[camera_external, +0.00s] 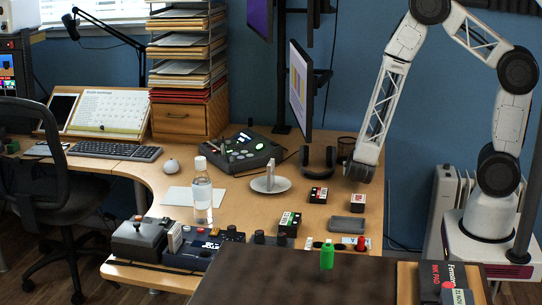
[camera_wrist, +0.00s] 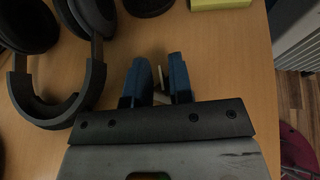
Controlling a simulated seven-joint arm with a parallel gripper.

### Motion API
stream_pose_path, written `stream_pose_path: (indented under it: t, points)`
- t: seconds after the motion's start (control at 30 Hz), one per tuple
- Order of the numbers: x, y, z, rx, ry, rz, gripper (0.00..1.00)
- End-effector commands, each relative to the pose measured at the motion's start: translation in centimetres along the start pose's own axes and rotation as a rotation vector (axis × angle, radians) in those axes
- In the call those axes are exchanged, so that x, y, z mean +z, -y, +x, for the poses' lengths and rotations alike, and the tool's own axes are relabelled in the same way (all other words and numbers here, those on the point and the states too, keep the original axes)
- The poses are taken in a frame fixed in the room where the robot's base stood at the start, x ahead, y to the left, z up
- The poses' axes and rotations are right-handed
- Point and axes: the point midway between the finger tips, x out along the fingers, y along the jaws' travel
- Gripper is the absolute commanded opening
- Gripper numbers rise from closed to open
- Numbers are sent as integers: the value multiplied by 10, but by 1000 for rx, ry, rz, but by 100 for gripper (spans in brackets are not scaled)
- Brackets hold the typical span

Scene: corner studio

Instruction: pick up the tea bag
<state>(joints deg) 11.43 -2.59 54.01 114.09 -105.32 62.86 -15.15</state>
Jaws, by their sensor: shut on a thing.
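My gripper (camera_wrist: 159,80) shows from above in the wrist view, its two blue fingers close together. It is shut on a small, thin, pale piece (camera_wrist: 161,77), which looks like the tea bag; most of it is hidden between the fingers. In the external view my gripper (camera_external: 359,172) is low over the right part of the desk, right of the headphones. The tea bag cannot be made out there. Whether it touches the desk is not clear.
Black headphones (camera_wrist: 62,95) lie close left of my gripper. A dark cup (camera_external: 346,148) stands behind it. Small boxes (camera_external: 318,195) and a grey tray (camera_external: 347,225) lie in front. The desk's right edge is near, and a monitor (camera_external: 301,90) stands to the left.

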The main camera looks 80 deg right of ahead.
Motion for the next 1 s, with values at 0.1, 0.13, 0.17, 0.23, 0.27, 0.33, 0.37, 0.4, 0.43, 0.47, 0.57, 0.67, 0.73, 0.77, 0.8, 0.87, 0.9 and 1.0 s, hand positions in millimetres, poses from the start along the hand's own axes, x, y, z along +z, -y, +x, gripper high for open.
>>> stream_pose_path:
  t: [0.1,0.13,0.17,0.23,0.27,0.33,0.37,0.4,0.43,0.47,0.57,0.67,0.73,0.77,0.8,0.87,0.9,1.0]
  points:
    - [3,0,-1,0,0,1,0]
    - [4,0,-2,0,0,1,0]
    - [5,0,-2,0,0,1,0]
    - [10,0,-4,0,0,2,0]
    - [12,0,-5,1,1,2,0]
    - [19,0,-8,1,1,2,0]
    - [22,-1,-9,1,1,2,0]
    - [27,-1,-11,1,2,3,0]
    - [30,0,-12,1,2,3,0]
    - [34,0,-14,1,2,3,0]
    - [30,14,-24,0,0,0,0]
    - [27,28,-35,1,0,-1,0]
    - [25,40,-43,2,0,-1,0]
    - [25,44,-46,2,0,-1,0]
    - [23,51,-51,1,0,-1,0]
    - [22,60,-58,2,1,0,0]
    - [20,67,-63,2,1,-1,0]
    - [18,83,-74,1,0,-1,0]
